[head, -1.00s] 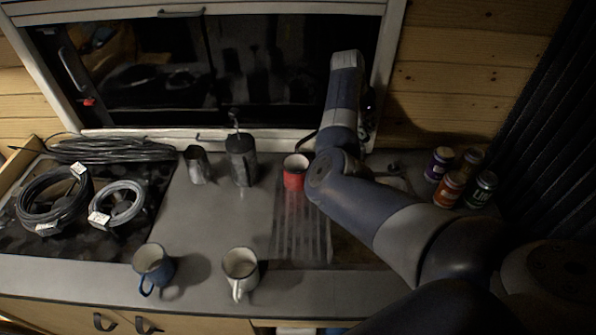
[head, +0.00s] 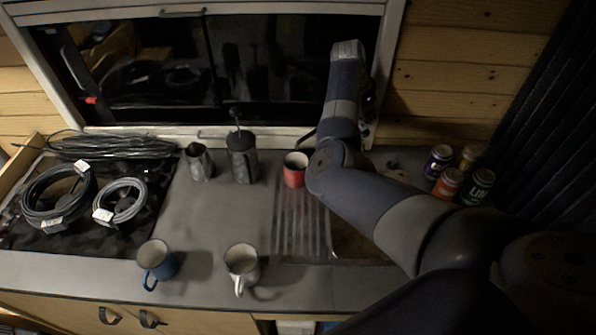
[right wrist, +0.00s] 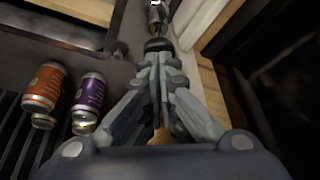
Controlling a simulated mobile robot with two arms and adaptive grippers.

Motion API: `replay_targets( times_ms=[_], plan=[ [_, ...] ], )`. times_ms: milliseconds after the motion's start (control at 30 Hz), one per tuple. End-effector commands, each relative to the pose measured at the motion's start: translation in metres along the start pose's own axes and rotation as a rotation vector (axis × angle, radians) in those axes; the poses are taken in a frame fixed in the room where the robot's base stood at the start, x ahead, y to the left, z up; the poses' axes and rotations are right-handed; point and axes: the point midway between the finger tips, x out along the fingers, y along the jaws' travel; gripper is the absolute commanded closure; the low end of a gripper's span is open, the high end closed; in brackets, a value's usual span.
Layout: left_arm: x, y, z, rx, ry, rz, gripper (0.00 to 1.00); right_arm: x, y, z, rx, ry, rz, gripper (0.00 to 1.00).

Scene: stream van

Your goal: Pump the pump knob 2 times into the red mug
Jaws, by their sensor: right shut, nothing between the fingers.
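The red mug (head: 295,170) stands upright at the back of the ribbed drainer, just left of my right arm. My right gripper (right wrist: 157,56) is shut and empty in the right wrist view; in the head view my arm mostly hides it. A dark round knob-like part (right wrist: 158,44) shows right at its fingertips, with a metallic body beyond; contact cannot be told. In the head view a dark curved piece (head: 304,138) sticks out beside my arm, behind the mug; what it belongs to is hidden. My left gripper is out of view.
A dark pot (head: 242,160) with a knobbed rod and a metal pitcher (head: 199,162) stand left of the mug. A blue mug (head: 157,262) and a white mug (head: 242,264) stand in front. Several cans (head: 447,183) stand right. Coiled cables (head: 58,195) lie left.

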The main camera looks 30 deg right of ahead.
Motion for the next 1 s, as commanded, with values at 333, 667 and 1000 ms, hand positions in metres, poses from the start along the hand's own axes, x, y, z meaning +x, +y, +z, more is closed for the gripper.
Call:
replay_targets(
  times_ms=[333,667,1000],
  plan=[
    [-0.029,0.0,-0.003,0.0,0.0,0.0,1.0,-0.029,0.0,-0.012,0.0,0.0,-0.001,1.0],
    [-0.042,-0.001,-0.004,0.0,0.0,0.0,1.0,-0.054,0.0,-0.023,0.001,0.001,-0.001,1.0],
    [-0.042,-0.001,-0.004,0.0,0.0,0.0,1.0,-0.055,0.0,-0.023,0.0,0.0,0.0,1.0]
  ],
)
